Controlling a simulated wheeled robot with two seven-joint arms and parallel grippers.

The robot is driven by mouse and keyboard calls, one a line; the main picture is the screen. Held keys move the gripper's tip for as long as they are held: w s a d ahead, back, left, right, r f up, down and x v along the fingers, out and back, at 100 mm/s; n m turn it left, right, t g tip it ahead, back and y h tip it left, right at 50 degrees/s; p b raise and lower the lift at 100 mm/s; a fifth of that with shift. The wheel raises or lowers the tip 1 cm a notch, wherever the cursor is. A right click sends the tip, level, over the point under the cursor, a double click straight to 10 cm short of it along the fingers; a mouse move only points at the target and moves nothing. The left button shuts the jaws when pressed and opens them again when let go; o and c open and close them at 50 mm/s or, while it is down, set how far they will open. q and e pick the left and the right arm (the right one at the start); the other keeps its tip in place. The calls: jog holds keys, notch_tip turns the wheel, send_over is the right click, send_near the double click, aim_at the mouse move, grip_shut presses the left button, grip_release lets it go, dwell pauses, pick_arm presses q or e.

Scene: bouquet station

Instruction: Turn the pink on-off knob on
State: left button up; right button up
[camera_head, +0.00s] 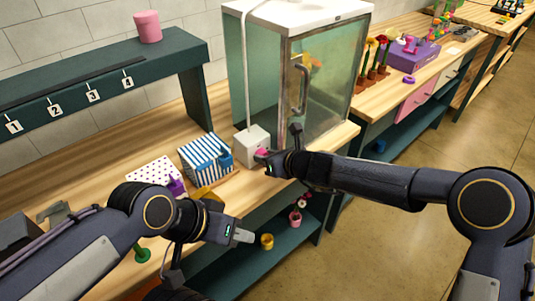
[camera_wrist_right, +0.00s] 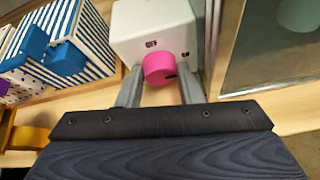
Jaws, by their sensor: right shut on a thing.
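The pink knob (camera_wrist_right: 159,68) sits on the front of a white box (camera_wrist_right: 150,25), with small dark labels above it and to its right. A dark mark shows on the knob's right side. My right gripper (camera_wrist_right: 160,82) is shut on the knob, one finger on each side. In the head view the knob (camera_head: 262,152) shows at the tip of my right gripper (camera_head: 266,158), and the white box (camera_head: 250,141) stands against the glass cabinet. My left gripper (camera_head: 243,236) hangs beyond the table's front edge; whether it is open is unclear.
A blue-striped box (camera_head: 203,153) and a white dotted box (camera_head: 152,170) stand to the left. A yellow pot (camera_head: 267,241) is on the lower shelf (camera_head: 240,265).

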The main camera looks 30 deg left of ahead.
jog(key=o, duration=1)
